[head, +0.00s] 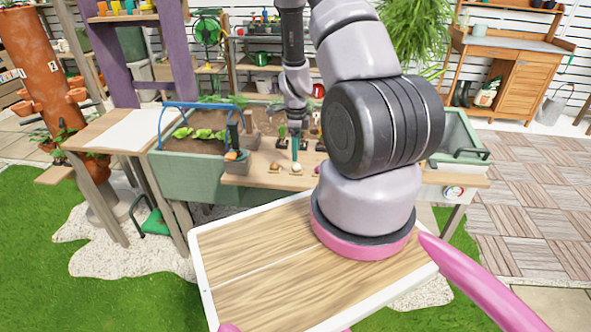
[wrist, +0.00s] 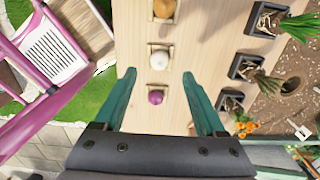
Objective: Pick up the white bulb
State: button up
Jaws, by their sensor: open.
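The white bulb (wrist: 159,60) sits in a small holder on the wooden board (wrist: 200,20), between a brown bulb (wrist: 164,8) and a purple bulb (wrist: 155,97) in the wrist view. In the head view the white bulb (head: 296,167) is in the row near the front edge of the planter table. My gripper (wrist: 161,75) is open and empty, its two green fingers pointing down toward the board on either side of the bulb row. The purple bulb shows between the fingers, nearer to the gripper's base than the white one. I cannot tell the height above the board.
Several black pots (wrist: 252,68) with plants stand right of the bulbs in the wrist view, beside the soil bed (wrist: 290,85) with orange flowers (wrist: 244,124). In the head view, a blue hoop (head: 163,118) arches over the planted bed at left. A green bin (head: 455,140) is at right.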

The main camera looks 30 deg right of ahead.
aim_at(297, 167)
jog(key=shift+s+f, duration=0.1)
jog(key=shift+f, duration=3.05)
jog(key=c, duration=0.8)
